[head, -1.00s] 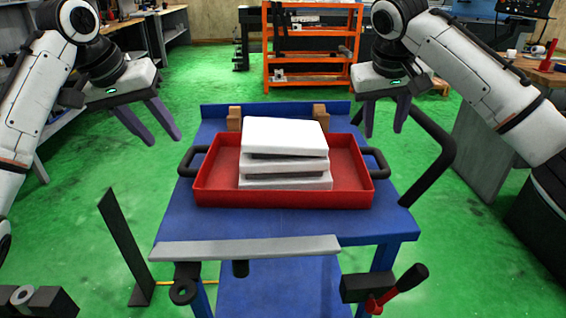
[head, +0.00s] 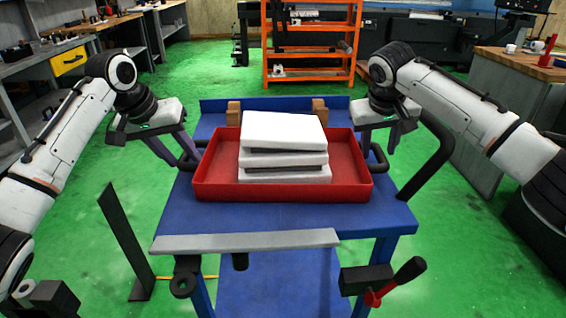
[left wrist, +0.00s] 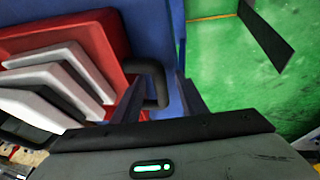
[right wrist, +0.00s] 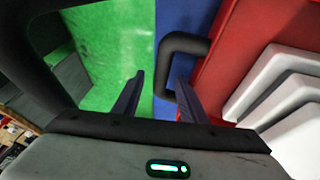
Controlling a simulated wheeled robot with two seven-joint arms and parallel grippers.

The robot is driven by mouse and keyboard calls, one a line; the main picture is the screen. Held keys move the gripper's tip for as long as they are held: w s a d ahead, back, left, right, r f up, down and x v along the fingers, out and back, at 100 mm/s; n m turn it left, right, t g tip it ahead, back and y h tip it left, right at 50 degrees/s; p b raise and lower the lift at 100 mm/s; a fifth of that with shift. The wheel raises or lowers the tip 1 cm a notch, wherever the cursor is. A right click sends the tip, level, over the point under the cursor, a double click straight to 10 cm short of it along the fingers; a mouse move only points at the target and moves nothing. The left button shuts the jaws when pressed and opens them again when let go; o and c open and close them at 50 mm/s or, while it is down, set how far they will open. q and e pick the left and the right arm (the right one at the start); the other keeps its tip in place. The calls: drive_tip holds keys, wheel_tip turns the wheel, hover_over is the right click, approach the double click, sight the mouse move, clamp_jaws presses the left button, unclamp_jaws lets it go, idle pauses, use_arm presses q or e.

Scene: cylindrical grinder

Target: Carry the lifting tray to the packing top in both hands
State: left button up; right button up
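The red lifting tray (head: 225,192) rests on a blue table and holds a stack of white slabs (head: 285,135). It has a black handle at each end. My left gripper (head: 177,158) is at the tray's left end; in the left wrist view the black handle (left wrist: 158,85) lies between its open fingers (left wrist: 162,98). My right gripper (head: 380,145) is at the right end; in the right wrist view its fingers (right wrist: 158,95) are open, with the other handle (right wrist: 168,65) between or just beyond them. I cannot tell which surface is the packing top.
The blue table (head: 230,220) has two wooden blocks behind the tray and a grey bar (head: 245,243) along its front. A black curved rail (head: 432,170) stands at its right. An orange shelf (head: 310,52) is behind. A wood-topped bench (head: 520,65) is at right. Green floor is open at left.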

use_arm(q)
drive_tip(key=shift+f, duration=0.1)
use_arm(e)
drive_tip(key=shift+f, duration=0.1)
use_arm(q)
clamp_jaws()
use_arm(e)
clamp_jaws()
idle(1.0)
use_arm(q)
drive_tip(key=shift+w+r, duration=0.2)
drive_tip(key=shift+r, duration=0.25)
use_arm(e)
drive_tip(key=shift+w+r, duration=0.2)
drive_tip(key=shift+r, duration=0.25)
use_arm(q)
drive_tip(key=shift+w+d, duration=0.1)
use_arm(e)
drive_tip(key=shift+w, duration=0.1)
